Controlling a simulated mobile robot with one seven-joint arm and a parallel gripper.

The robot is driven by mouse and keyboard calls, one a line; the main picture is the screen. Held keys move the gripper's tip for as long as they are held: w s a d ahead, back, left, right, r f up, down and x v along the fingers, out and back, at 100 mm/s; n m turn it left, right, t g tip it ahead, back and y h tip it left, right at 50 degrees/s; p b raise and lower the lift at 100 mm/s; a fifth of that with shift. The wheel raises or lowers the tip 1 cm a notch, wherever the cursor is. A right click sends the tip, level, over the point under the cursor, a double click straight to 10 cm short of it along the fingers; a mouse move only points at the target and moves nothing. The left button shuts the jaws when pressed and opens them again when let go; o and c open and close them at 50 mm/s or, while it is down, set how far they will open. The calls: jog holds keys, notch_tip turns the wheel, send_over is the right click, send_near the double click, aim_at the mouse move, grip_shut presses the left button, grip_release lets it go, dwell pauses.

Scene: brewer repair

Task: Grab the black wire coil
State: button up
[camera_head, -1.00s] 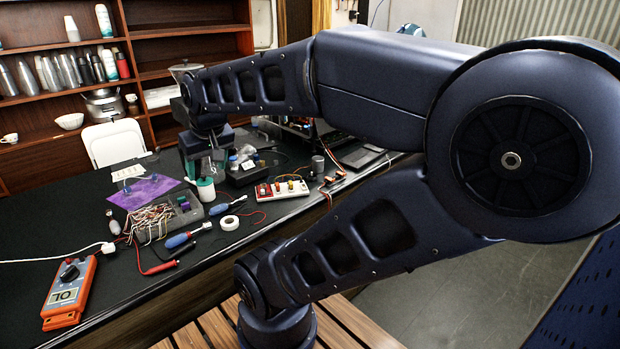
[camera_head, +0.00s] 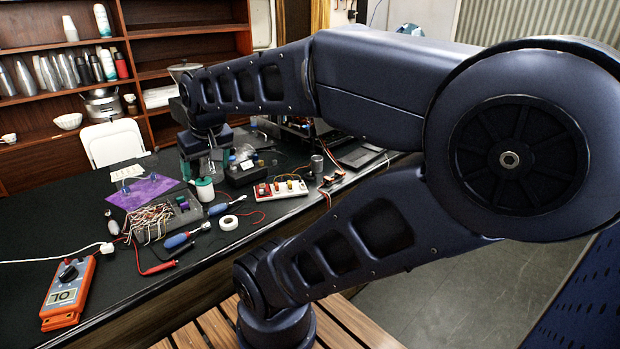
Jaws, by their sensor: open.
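My gripper (camera_head: 204,168) hangs from the arm over the black workbench (camera_head: 62,214), pointing down. Its two jaws are apart, with nothing visible between them, though the view is small. A white spool-like container with a green top (camera_head: 205,190) stands just in front of and below the jaws in the picture. I cannot make out the black wire coil clearly. It may be among the dark items near the gripper or hidden behind my arm.
A grey box of tangled wires (camera_head: 165,220), screwdrivers, a white tape roll (camera_head: 228,223) and an orange multimeter (camera_head: 70,293) lie left and front. A purple mat (camera_head: 146,190) lies left of the gripper. A white breadboard (camera_head: 281,189) and a black box (camera_head: 243,172) are right.

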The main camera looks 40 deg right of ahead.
jog(key=w+d+m, duration=0.4)
jog(key=w+d, duration=0.3)
jog(key=w, duration=0.1)
jog(key=m+g+h, duration=0.3)
jog(key=m+g, duration=0.2)
jog(key=m, duration=1)
send_near(310, 175)
notch_tip(310, 175, down, 3)
jog(key=shift+w+d+f, duration=0.1)
jog(key=shift+w, duration=0.1)
jog(key=shift+d+x, duration=0.2)
jog(key=shift+x, duration=1.05)
jog(key=shift+d+x, duration=0.2)
jog(key=shift+x, duration=1.05)
jog(key=shift+s, duration=0.15)
jog(key=c, duration=1.1)
